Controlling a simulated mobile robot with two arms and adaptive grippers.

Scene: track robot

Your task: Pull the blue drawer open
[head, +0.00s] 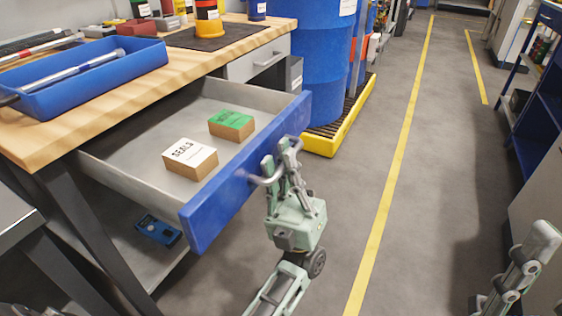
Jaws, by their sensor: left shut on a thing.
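The blue drawer (247,178) stands pulled out from under the wooden workbench (110,78), with its grey inside showing. Its front is blue and carries a grey bar handle (262,181). My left gripper (282,155) is at the front of the drawer, shut on the handle. Inside the drawer lie a brown box with a white SEALS label (190,158) and a brown box with a green label (231,125). Part of my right gripper (520,268) shows at the lower right, away from the drawer; its jaw opening cannot be made out.
A blue barrel (322,60) stands on a yellow-edged spill pallet (342,125) just behind the drawer. A blue tray (90,78) lies on the bench. A blue device (158,231) sits on the lower shelf. The grey floor (365,200) to the right is clear.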

